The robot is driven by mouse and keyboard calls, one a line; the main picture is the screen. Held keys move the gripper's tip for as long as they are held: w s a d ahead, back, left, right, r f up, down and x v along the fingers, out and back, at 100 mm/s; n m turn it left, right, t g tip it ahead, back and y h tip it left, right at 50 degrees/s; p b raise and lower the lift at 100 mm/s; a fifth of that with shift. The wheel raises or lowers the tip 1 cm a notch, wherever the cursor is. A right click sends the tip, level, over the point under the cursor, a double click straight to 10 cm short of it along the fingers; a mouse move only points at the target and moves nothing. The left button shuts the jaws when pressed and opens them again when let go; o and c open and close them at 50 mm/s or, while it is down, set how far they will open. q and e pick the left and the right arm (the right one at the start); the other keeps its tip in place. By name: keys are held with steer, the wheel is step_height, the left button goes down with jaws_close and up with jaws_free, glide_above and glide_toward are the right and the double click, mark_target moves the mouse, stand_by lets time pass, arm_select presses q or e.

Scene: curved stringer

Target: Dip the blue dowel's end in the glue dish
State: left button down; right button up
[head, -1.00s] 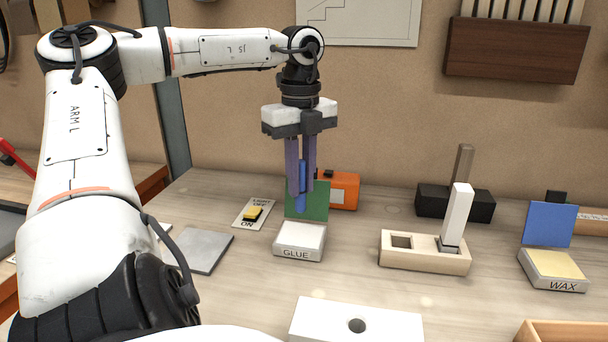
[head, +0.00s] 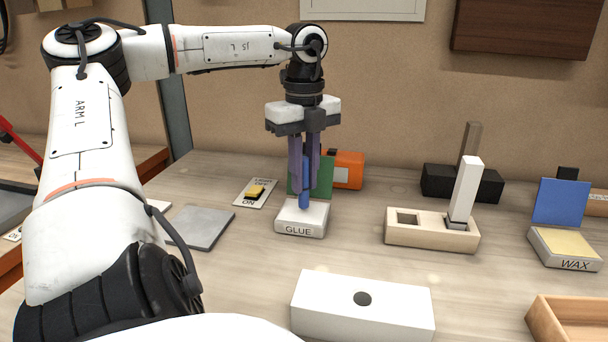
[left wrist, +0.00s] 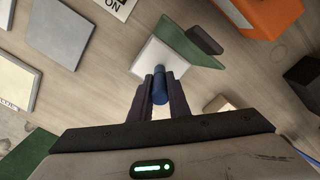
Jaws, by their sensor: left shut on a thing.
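My left gripper (head: 304,165) is shut on the blue dowel (head: 304,198) and holds it upright, pointing down. The dowel's lower end is over the white glue dish (head: 302,229), which is labelled GLUE, and looks to be at its top surface; I cannot tell for sure whether it touches. In the left wrist view the dowel (left wrist: 160,92) sits between the two fingers, over the pale top of the dish (left wrist: 146,66). A green panel (head: 325,180) stands upright behind the dish. My right gripper is not in view.
An orange box (head: 347,170) stands behind the green panel. A light switch plate (head: 256,193) and a grey slab (head: 203,227) lie left of the dish. A wooden holder (head: 420,233), a white block with a hole (head: 330,305) and a wax dish (head: 566,251) are elsewhere on the table.

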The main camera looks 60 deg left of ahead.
mark_target(304, 158)
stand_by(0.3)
arm_select(q)
steer(key=shift+f+b, duration=0.5)
steer(key=shift+f, duration=0.15)
stand_by(1.2)
steer(key=shift+r+p, duration=2.9)
steer(key=shift+r, duration=0.65)
